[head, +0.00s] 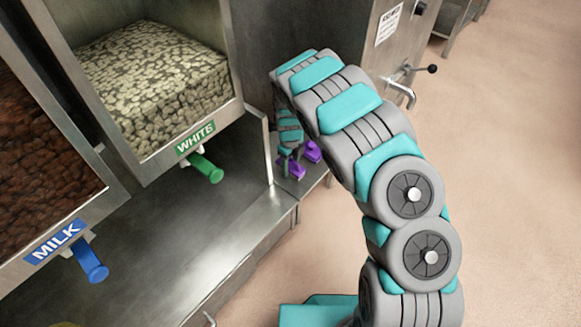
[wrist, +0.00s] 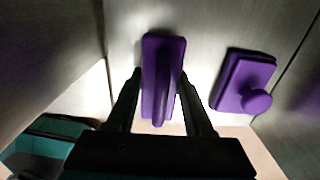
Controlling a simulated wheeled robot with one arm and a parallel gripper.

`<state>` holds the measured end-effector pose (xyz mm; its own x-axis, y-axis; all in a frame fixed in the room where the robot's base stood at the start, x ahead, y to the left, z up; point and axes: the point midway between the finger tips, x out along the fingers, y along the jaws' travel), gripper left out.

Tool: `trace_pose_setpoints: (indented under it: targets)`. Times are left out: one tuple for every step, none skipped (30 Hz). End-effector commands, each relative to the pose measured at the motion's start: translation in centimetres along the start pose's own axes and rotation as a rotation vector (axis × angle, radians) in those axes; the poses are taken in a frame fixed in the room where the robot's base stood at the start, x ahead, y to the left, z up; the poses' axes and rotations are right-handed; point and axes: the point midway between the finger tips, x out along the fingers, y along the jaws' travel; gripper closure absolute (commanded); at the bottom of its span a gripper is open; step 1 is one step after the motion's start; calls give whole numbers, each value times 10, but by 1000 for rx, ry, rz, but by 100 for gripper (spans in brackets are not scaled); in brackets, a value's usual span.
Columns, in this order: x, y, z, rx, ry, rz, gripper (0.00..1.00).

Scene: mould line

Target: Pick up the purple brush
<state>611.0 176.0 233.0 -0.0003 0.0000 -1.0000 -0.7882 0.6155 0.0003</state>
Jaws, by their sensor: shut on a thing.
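In the wrist view the purple brush (wrist: 163,60), a long block with a raised grip along it, is between the two fingers of my gripper (wrist: 160,90). The fingers are shut on its sides. A second purple piece (wrist: 232,80) with a round knob lies to the right, apart from the fingers. In the head view my gripper (head: 284,162) is low at the end of the steel counter, partly hidden by the arm. The brush (head: 297,170) shows beside it, with the other purple piece (head: 312,151) just to the right.
A steel partition (head: 258,150) stands close to the left of my gripper. Left of it are bins labelled WHITE (head: 195,138) and MILK (head: 55,240), with a green handle (head: 206,168) and a blue handle (head: 90,260). A steel cabinet with a tap (head: 402,92) stands behind.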

Motion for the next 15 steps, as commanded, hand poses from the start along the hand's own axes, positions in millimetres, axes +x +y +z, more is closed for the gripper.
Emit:
trace_pose_setpoints:
  targets:
    - [0, 0, 0, 0, 0, 0, 63]
    - [0, 0, 0, 0, 0, 0, 66]
    - [0, 0, 0, 0, 0, 0, 71]
    - [0, 0, 0, 0, 0, 0, 74]
    - [0, 0, 0, 0, 0, 0, 78]
    - [0, 0, 0, 0, 0, 0, 82]
    - [0, 0, 0, 0, 0, 0, 86]
    - [0, 0, 0, 0, 0, 0, 89]
    - [0, 0, 0, 0, 0, 0, 94]
    - [0, 0, 0, 0, 0, 0, 97]
    - [0, 0, 0, 0, 0, 0, 100]
    - [0, 0, 0, 0, 0, 0, 100]
    - [0, 0, 0, 0, 0, 0, 100]
    - [0, 0, 0, 0, 0, 0, 100]
    - [0, 0, 0, 0, 0, 0, 100]
